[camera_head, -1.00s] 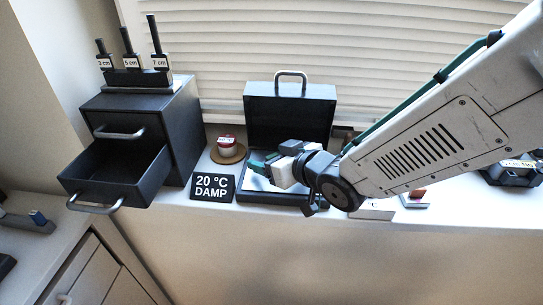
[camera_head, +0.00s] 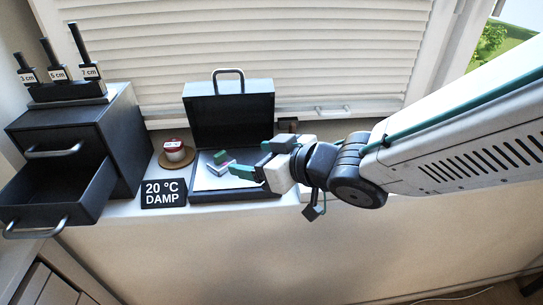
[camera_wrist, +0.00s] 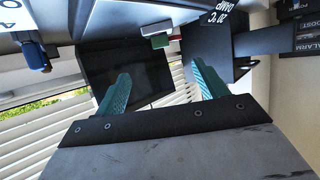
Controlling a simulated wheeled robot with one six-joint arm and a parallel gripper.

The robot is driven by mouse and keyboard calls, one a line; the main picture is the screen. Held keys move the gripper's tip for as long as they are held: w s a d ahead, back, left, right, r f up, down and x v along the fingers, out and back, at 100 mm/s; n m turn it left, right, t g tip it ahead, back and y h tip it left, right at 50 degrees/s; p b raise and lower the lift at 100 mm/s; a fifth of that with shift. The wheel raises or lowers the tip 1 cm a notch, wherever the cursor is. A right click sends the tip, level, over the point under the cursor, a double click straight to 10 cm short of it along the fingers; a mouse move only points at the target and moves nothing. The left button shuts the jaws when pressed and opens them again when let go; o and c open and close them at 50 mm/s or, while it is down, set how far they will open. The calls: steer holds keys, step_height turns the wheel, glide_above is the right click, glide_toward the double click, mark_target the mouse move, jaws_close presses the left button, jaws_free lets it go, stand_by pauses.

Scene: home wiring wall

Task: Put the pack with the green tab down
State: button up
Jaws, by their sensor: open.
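My gripper (camera_head: 256,160) is just right of the pack, over the right part of the case. Its two green fingers (camera_wrist: 161,70) are spread with nothing between them. The far right of the case floor is hidden behind my gripper.
The case's raised lid (camera_head: 232,115) backs onto the blinds.

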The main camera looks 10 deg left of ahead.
steer(key=shift+s, duration=0.1)
steer(key=w+d+m+h, duration=0.1)
steer(key=d, duration=0.2)
steer(key=w+d+r+m+t+h, duration=0.1)
steer(key=w+d, duration=0.1)
steer(key=d, duration=0.1)
steer(key=w+d+m+t+h, duration=0.1)
steer(key=w+d+h, duration=0.1)
steer(key=d, duration=0.2)
steer(key=shift+w+r, duration=0.15)
steer(key=shift+w, duration=0.1)
steer(key=s+d+r+m+h, duration=0.1)
steer(key=d+m+h, duration=0.25)
steer(key=d, duration=0.65)
steer(key=s+d+m+h, duration=0.2)
steer(key=d+h, duration=0.2)
steer(key=d, duration=0.6)
steer(key=s+d+r+m+g, duration=0.1)
steer(key=s+d+m+g, duration=0.3)
steer(key=s, duration=1.2)
steer(key=d+g, duration=0.3)
steer(key=d, duration=0.1)
steer(key=shift+d+h, duration=0.3)
steer(key=shift+h, duration=0.05)
steer(key=shift+r, duration=0.1)
